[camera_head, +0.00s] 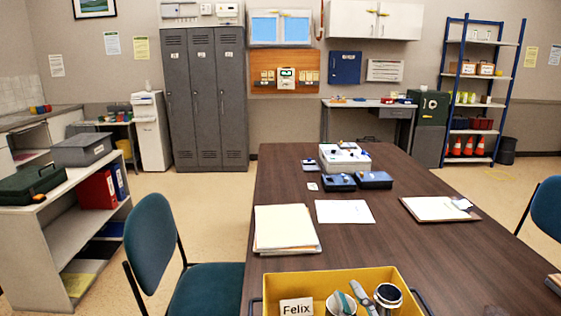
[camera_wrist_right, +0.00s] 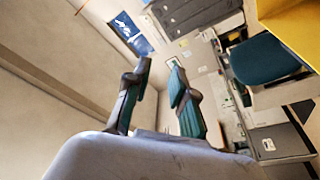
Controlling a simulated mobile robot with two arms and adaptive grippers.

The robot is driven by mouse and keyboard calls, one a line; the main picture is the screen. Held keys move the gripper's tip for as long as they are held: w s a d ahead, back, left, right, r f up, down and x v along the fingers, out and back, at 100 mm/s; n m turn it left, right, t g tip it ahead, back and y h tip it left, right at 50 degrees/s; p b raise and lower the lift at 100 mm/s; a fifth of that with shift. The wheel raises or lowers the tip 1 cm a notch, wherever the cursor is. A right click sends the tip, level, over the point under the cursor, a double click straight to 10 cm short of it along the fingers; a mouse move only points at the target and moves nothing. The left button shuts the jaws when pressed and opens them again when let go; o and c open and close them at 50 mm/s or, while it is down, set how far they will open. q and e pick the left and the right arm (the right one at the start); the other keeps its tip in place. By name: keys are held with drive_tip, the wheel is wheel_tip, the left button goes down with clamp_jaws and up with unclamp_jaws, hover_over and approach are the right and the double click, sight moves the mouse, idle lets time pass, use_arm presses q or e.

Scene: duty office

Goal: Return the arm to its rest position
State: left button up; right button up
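My right gripper (camera_wrist_right: 159,68) shows in the right wrist view. Its two dark grey and teal fingers stand apart with nothing between them, clear of any surface. I cannot clearly make out either gripper in the head view, and my left gripper shows in neither view.
The dark wooden table (camera_head: 285,185) bears a yellow box (camera_head: 380,276) labelled Felix, holding a metal cup and other items. Papers (camera_head: 284,228), a clipboard (camera_head: 438,208) and small devices lie beyond. A teal chair (camera_head: 152,243) stands left; open floor lies behind it.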

drive_tip(key=s+d+f+m+g+h, duration=0.2)
drive_tip(key=s+d+f+m+g, duration=0.15)
drive_tip(key=f, duration=0.45)
drive_tip(key=s+d+f+m+g+h, duration=0.3)
drive_tip(key=s+d+f+g, duration=0.15)
drive_tip(key=f, duration=0.35)
drive_tip(key=s+f+m+g+y, duration=0.1)
drive_tip(key=s+f+g, duration=0.35)
drive_tip(key=s, duration=0.35)
drive_tip(key=s+f+m+g, duration=0.1)
drive_tip(key=s+f+g, duration=0.3)
drive_tip(key=s+f, duration=0.25)
wheel_tip(320, 180, down, 26)
drive_tip(key=s, duration=0.2)
drive_tip(key=s+d+f+g, duration=0.2)
drive_tip(key=s+d+f, duration=0.1)
drive_tip(key=s+f, duration=1.2)
drive_tip(key=shift+s+f, duration=0.25)
drive_tip(key=shift+s, duration=0.55)
